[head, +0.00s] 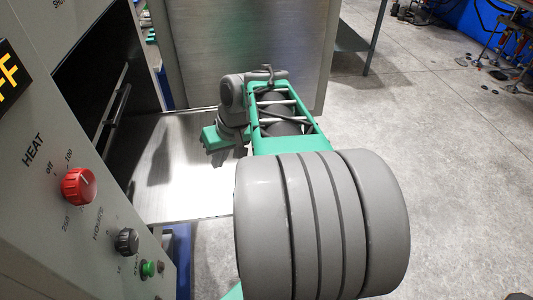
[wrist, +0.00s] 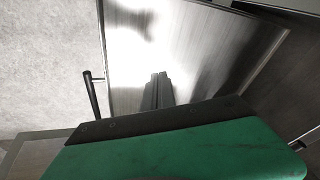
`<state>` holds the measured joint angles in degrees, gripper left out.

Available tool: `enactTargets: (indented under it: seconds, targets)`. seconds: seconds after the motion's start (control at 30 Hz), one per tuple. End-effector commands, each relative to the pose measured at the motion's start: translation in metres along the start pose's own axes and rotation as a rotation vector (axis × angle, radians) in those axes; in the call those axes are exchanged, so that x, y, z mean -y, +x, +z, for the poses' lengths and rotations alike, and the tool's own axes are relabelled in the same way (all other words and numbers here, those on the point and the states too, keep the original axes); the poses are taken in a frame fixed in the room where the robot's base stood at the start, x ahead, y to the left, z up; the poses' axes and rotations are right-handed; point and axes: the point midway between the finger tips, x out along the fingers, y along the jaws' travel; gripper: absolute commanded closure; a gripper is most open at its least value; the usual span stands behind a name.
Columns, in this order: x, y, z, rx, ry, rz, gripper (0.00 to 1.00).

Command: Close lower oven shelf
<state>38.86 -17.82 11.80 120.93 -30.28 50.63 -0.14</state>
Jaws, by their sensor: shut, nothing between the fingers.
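The lower oven shelf (head: 185,185) is a bright metal plate pulled out of the oven's dark opening, towards the right in the head view. It fills much of the wrist view (wrist: 195,50), where a black bar handle (wrist: 92,95) stands off its left edge. In the head view my arm covers the shelf's outer edge. My gripper's green hand (head: 215,138) is over the plate. In the wrist view its dark fingers (wrist: 158,80) are together and empty, pointing across the plate, inside of the handle. I cannot tell whether they touch the plate.
The oven front (head: 50,190) at the left carries a red heat knob (head: 79,186), a black knob (head: 127,241) and a green button (head: 148,268). A dark bar handle (head: 118,103) shows in the opening. A metal panel (head: 245,55) stands behind the shelf.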

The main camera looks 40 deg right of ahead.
Motion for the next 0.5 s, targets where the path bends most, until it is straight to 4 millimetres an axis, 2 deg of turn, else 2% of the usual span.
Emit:
enactTargets:
  seconds: [0.03,0.1,0.2,0.3,0.4,0.5]
  targets:
    - [-0.035,-0.001,-0.005,-0.02,0.056,-0.018,1.0]
    - [-0.078,-0.009,-0.009,-0.057,0.107,-0.051,1.0]
    - [-0.139,-0.024,-0.001,-0.119,0.173,-0.09,1.0]
    - [-0.186,-0.039,0.016,-0.179,0.219,-0.117,1.0]
    - [-0.215,-0.05,0.031,-0.221,0.244,-0.133,1.0]
    - [-0.226,-0.055,0.038,-0.241,0.253,-0.139,1.0]
